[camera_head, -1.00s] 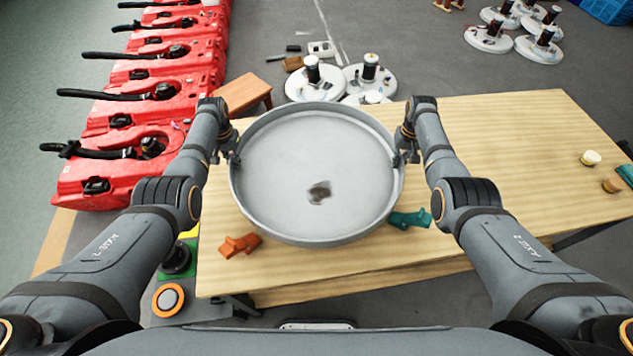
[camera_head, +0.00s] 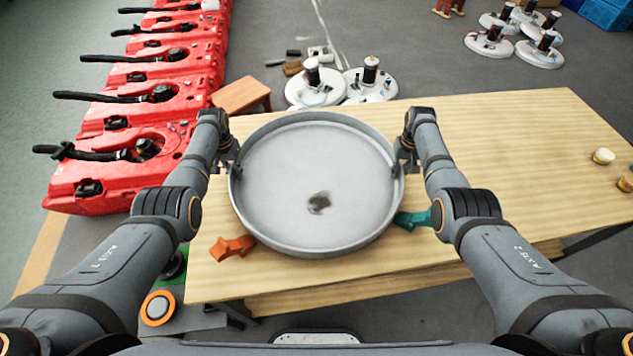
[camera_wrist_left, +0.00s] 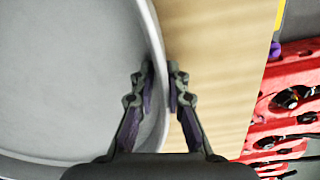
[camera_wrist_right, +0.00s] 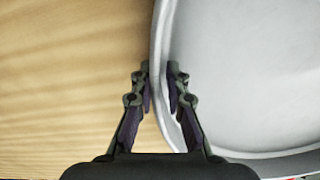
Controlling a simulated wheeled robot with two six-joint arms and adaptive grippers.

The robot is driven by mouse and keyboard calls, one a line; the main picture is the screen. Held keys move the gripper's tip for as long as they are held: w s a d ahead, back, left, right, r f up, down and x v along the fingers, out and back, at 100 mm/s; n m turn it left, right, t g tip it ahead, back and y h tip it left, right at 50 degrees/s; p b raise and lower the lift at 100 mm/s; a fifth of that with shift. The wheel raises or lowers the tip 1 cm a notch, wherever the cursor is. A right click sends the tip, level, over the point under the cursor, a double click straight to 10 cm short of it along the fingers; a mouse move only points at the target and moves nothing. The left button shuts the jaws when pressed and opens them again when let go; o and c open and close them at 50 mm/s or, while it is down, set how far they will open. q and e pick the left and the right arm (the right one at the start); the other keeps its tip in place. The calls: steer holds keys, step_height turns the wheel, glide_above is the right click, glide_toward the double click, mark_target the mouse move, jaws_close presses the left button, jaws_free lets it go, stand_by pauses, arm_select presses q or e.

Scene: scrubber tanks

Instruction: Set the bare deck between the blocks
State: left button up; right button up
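The bare deck (camera_head: 310,165) is a round, shallow grey pan with a raised rim and a dark patch inside. It looks level over the table. My left gripper (camera_head: 234,168) is shut on its left rim, with fingers on both sides in the left wrist view (camera_wrist_left: 163,75). My right gripper (camera_head: 405,165) is shut on its right rim, as the right wrist view (camera_wrist_right: 158,75) shows. The orange block (camera_head: 232,248) lies at the deck's lower left. The teal block (camera_head: 415,218) shows at its lower right, partly hidden. The gap beneath the deck is hidden.
The wooden table (camera_head: 510,140) has clear room to the right. Small pale-topped parts (camera_head: 603,156) lie at its right edge. Red tanks (camera_head: 115,165) with black hoses line the floor at left. White round decks (camera_head: 370,85) with dark motors stand beyond the table.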

arm_select(q)
steer(key=shift+o, duration=1)
steer(key=shift+s+r, duration=0.1)
steer(key=shift+r, duration=0.1)
arm_select(e)
steer(key=shift+o, duration=1)
steer(key=shift+s+r, duration=0.1)
steer(key=shift+r, duration=0.1)
arm_select(q)
step_height(320, 180, up, 12)
steer(key=shift+f, duration=0.1)
arm_select(e)
step_height(320, 180, up, 12)
steer(key=shift+f, duration=0.15)
